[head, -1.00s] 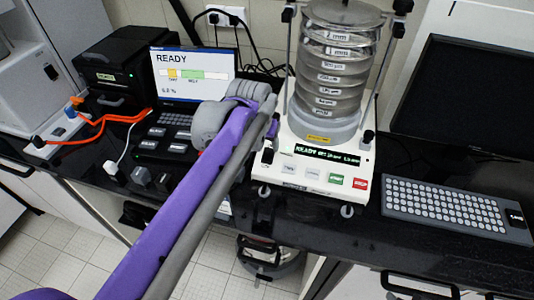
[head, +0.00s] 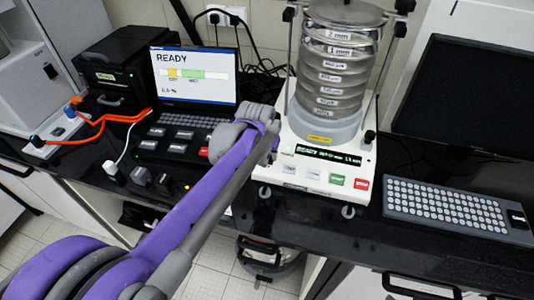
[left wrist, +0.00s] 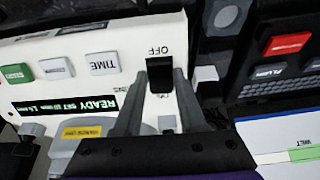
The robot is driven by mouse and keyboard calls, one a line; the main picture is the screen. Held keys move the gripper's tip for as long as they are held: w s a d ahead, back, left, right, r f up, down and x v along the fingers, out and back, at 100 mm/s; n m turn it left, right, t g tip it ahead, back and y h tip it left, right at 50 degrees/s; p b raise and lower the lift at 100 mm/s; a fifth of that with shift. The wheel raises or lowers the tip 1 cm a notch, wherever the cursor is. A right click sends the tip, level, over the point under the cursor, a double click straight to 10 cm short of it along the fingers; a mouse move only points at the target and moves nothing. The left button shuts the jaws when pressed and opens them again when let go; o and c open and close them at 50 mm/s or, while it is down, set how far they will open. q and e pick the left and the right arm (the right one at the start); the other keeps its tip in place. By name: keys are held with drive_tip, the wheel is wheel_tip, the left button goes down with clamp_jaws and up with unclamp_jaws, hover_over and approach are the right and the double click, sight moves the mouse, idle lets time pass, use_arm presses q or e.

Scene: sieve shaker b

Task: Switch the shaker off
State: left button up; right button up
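The sieve shaker's white base (head: 290,187) stands on the black bench and carries a stack of sieves (head: 335,60). Its display (head: 328,154) reads READY. Its front has pale buttons, a green button (head: 336,180) and a red button (head: 361,184). In the left wrist view, upside down, a black switch (left wrist: 161,75) sits on the shaker panel (left wrist: 120,38) beside the word OFF. My left gripper (left wrist: 158,76) is open and empty, its fingers on either side of the switch; contact cannot be told. In the head view my wrist hides part of the shaker's left side. My right gripper is out of view.
A laptop (head: 195,75) reading READY stands left of the shaker, with small dark blocks near it. A keyboard (head: 450,207) and dark monitor (head: 465,95) are at the right. Orange and white cables lie at the left.

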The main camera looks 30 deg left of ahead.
use_arm(q)
clamp_jaws()
drive_tip(key=shift+s+f+t, duration=0.25)
drive_tip(key=shift+s+t, duration=0.05)
drive_tip(key=shift+t, duration=0.5)
drive_tip(key=shift+s+d+f+t+y+b, duration=0.15)
drive_tip(key=shift+t+y+b, duration=0.3)
drive_tip(key=shift+t, duration=0.35)
drive_tip(key=o, duration=0.5)
unclamp_jaws()
